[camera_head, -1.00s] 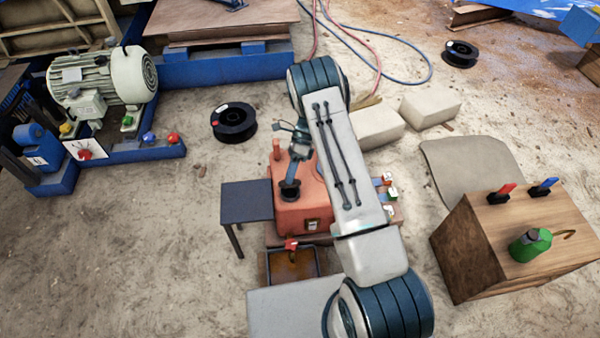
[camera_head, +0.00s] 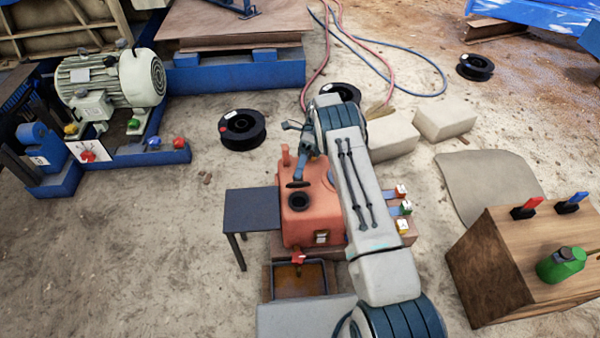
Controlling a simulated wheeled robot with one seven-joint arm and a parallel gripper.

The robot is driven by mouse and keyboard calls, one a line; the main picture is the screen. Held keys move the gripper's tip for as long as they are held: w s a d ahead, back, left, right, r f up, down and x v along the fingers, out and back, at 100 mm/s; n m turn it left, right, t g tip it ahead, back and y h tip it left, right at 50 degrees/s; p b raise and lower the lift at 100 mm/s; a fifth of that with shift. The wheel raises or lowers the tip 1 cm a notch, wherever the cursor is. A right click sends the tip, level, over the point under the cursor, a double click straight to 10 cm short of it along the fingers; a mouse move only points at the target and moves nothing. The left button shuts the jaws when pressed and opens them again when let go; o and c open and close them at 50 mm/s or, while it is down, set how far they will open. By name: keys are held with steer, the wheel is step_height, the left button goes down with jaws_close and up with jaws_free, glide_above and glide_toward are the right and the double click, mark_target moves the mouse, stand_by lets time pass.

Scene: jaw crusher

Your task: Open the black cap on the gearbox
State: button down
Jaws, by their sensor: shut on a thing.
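The orange gearbox (camera_head: 325,205) stands in the middle of the picture, partly behind my arm. A dark round filler opening (camera_head: 299,201) shows on its top at the left. My gripper (camera_head: 297,179) is just above and behind this opening, small in the picture. It is shut on a dark flat piece, the black cap (camera_head: 297,185), which looks held clear of the opening. The fingers are too small to see in detail.
A small dark side table (camera_head: 251,211) stands left of the gearbox. A red tap (camera_head: 298,258) sits above a brown-filled tray (camera_head: 300,279) in front. A wooden box (camera_head: 495,275) with a green bottle (camera_head: 560,264) is at the right. Several colored-handled parts are right of my arm.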

steer(key=c, duration=1.1)
jaws_free()
steer(key=shift+r, duration=0.1)
steer(key=s+d+r+p, duration=0.1)
steer(key=d+r+p, duration=0.1)
steer(key=d+r, duration=0.1)
steer(key=s+d+r+p, duration=0.2)
steer(key=d+r, duration=0.2)
steer(key=s+d+r+p, duration=0.1)
steer(key=d+r, duration=0.2)
steer(key=d, duration=0.1)
steer(key=shift+s+r+p, duration=0.15)
steer(key=shift+r+p, duration=0.2)
steer(key=shift+p, duration=0.05)
